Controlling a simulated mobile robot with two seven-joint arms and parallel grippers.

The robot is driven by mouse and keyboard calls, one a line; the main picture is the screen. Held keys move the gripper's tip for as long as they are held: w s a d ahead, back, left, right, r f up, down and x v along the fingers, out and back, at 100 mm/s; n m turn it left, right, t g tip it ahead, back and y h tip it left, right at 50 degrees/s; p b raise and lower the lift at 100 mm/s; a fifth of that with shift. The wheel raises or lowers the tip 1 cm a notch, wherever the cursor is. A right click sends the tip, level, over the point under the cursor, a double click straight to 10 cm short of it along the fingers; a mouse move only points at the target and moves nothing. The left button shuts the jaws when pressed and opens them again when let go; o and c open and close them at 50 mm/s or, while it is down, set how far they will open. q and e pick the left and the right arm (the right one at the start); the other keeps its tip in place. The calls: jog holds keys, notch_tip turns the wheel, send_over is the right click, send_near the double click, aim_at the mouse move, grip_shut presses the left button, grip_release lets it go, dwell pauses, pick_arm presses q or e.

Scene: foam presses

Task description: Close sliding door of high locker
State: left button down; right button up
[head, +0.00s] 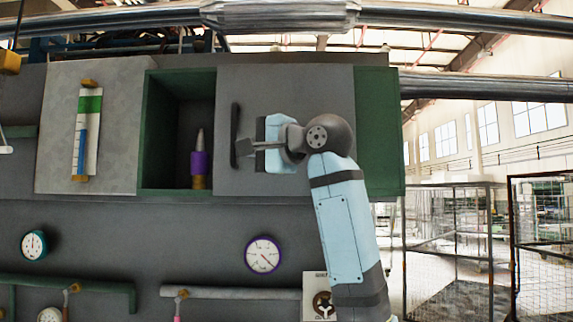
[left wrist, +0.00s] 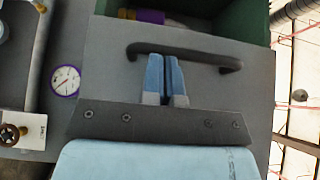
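The high locker is a green box whose open part (head: 165,125) shows a gap between two grey panels. The grey sliding door (head: 330,90) is right of the gap and carries a dark upright bar handle (head: 235,136) near its left edge. It also shows in the left wrist view, with the handle (left wrist: 190,53) lying across. My left gripper (head: 243,150) is just right of the handle, pointing left. In the left wrist view its two blue fingers (left wrist: 166,78) are together, tips at the bar; nothing shows between them. I cannot tell whether they touch it. My right gripper is out of view.
A purple-banded object (head: 199,163) stands inside the open part. The left grey panel (head: 115,120) carries a green, white and blue gauge (head: 88,135). Round dials (head: 263,254) and pipes are below. Wire cages (head: 455,235) stand at the right.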

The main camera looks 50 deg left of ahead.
pick_arm(q)
jog(key=s+a+b, duration=0.4)
jog(key=s+a, duration=0.7)
jog(key=s, duration=0.1)
jog(key=shift+s, duration=0.4)
jog(key=shift+d, duration=0.1)
